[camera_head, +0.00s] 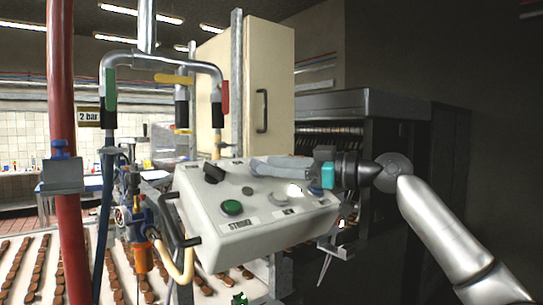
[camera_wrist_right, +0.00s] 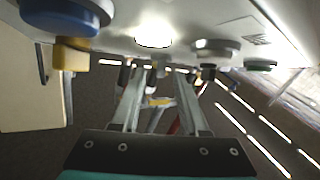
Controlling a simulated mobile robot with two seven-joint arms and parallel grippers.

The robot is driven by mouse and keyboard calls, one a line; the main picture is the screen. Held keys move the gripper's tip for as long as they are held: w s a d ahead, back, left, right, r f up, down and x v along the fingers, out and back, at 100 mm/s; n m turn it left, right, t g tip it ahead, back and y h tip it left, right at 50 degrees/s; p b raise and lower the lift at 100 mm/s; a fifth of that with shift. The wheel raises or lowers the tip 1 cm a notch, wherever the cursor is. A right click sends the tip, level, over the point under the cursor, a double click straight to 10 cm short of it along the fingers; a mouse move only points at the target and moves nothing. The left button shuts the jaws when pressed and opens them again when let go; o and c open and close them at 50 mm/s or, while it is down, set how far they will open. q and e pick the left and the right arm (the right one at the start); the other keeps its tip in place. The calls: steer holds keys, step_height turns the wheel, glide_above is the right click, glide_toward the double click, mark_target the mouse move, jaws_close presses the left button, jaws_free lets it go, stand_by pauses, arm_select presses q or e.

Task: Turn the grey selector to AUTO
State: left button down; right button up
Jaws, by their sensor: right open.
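The sloping white control panel (camera_head: 275,225) stands in the middle of the head view. A grey round control (camera_head: 280,199), which looks like the grey selector, sits in its front row between a lit white lamp (camera_head: 294,189) and a green button (camera_head: 232,207). It also shows in the right wrist view (camera_wrist_right: 215,47). Its setting and label are too small to read. My right gripper (camera_head: 257,167) is open and empty above the panel, apart from this control, its fingers pointing left. The wrist view shows the two fingers (camera_wrist_right: 157,95) spread. My left gripper is out of view.
A black knob (camera_head: 213,173) stands at the panel's back left, and a blue button (camera_head: 315,190) at its right. Pipes and a red post (camera_head: 62,230) rise on the left. A beige cabinet (camera_head: 270,80) stands behind. A conveyor (camera_head: 35,240) carries rows of brown pieces.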

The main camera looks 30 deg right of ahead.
steer(key=shift+w+a, duration=0.3)
steer(key=shift+w, duration=0.15)
steer(key=shift+c, duration=0.4)
jaws_close()
